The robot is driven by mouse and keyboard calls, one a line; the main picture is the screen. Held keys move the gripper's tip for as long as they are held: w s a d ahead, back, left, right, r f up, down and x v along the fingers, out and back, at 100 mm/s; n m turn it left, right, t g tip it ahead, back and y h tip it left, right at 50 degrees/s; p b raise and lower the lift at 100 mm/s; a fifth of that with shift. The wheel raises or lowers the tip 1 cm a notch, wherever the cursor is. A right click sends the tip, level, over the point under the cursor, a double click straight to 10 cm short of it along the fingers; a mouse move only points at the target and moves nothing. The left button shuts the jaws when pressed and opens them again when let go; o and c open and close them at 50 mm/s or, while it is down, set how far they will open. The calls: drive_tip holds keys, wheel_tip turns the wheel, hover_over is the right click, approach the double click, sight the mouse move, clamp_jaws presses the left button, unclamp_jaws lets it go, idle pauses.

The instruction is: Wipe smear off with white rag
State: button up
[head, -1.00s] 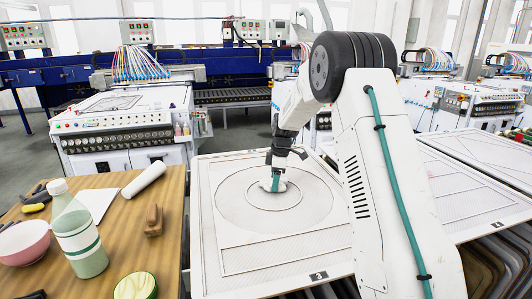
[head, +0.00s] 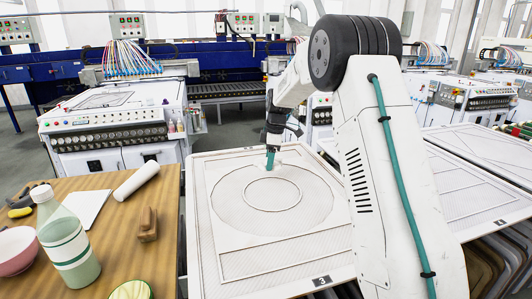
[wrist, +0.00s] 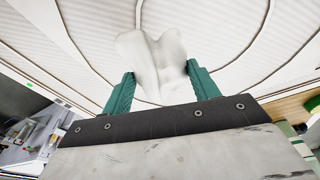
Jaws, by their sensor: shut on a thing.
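My gripper (head: 271,160) is over the far part of the white panel, beyond the inner ring of its circle pattern. In the wrist view my gripper's green fingers (wrist: 161,92) are shut on the white rag (wrist: 157,60). The rag bunches up between and beyond the fingertips. In the head view only a small white bit of the rag shows at the fingertips, at the panel surface. The white panel (head: 245,262) has engraved circles and lines. I cannot make out a smear on it in either view; the rag and gripper hide part of the surface.
A wooden table (head: 110,235) at the left holds a bottle (head: 70,245), a pink bowl (head: 15,250), a white roll (head: 136,181), a wooden block (head: 148,224) and a white sheet (head: 86,206). More panels (head: 475,160) lie at the right. White machines (head: 110,130) stand behind.

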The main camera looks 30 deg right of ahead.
drive_tip(key=shift+r, duration=1.3)
